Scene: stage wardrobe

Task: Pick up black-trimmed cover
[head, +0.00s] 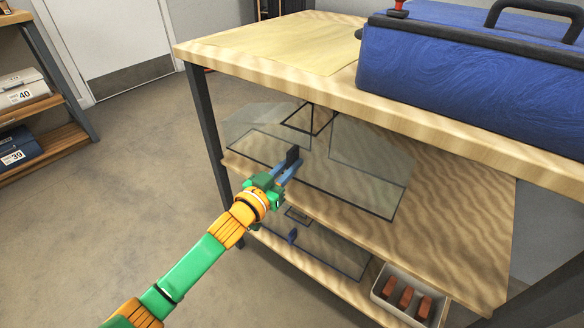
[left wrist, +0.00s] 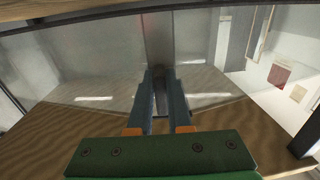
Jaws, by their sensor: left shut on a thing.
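The black-trimmed cover (head: 362,160) is a clear box with thin black edges, standing on the middle shelf of the wooden workbench. A dark upright handle (head: 293,153) sits at its near side. My left gripper (head: 290,168) reaches in from the left and is shut on the cover at this handle. In the left wrist view, the fingers (left wrist: 160,90) close around a dark upright strip, with the clear panels of the cover (left wrist: 95,75) spread behind. The cover appears to rest on the shelf; any gap beneath cannot be told. My right gripper is not in view.
The tabletop (head: 440,120) overhangs the shelf closely. A blue case (head: 460,65) stands on top. Open floor (head: 130,150) lies left.

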